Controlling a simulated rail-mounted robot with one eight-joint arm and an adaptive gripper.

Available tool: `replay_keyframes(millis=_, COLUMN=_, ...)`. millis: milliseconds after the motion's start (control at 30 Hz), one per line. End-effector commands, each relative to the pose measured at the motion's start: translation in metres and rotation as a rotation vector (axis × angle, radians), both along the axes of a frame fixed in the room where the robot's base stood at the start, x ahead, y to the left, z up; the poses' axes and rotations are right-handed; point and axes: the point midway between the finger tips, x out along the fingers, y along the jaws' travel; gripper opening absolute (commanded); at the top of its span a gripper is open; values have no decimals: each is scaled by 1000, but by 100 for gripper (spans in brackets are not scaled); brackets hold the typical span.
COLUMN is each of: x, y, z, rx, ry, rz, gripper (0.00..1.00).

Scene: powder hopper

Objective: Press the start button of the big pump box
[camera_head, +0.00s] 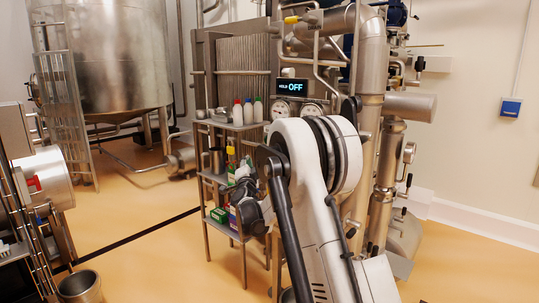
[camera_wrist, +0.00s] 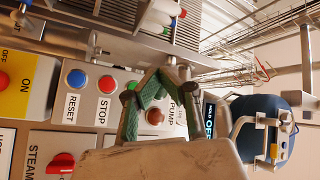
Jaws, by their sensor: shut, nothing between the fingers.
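In the wrist view a grey panel carries a blue RESET button (camera_wrist: 76,77) and a red STOP button (camera_wrist: 107,84). To their right is a box lettered PUMP with a dark red button (camera_wrist: 155,117), seen between my fingers. My gripper (camera_wrist: 158,82) has green fingers shut and empty in front of this panel, covering part of it. I cannot make out a START label; it may be hidden behind the fingers. I cannot tell whether the fingertips touch anything. In the head view my arm hides the panel, and the fingertips cannot be made out.
A yellow ON/OFF plate (camera_wrist: 35,85) and a red STEAM knob (camera_wrist: 61,162) sit near the buttons. A HOLD OFF display (camera_head: 292,87) stands above the gauges. A shelf rack (camera_head: 219,173) with bottles stands left of my arm. Open floor (camera_head: 145,222) lies further left.

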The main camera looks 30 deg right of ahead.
Motion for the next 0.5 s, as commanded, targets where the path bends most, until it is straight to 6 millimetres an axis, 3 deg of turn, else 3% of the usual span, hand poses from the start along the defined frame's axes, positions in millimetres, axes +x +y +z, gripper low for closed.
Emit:
replay_keyframes(millis=167, x=3, y=-8, z=1, rx=0, ry=1, rz=-2, gripper=0)
replay_keyframes(millis=500, x=17, y=-47, z=1, rx=-1, ry=1, rz=-2, gripper=0)
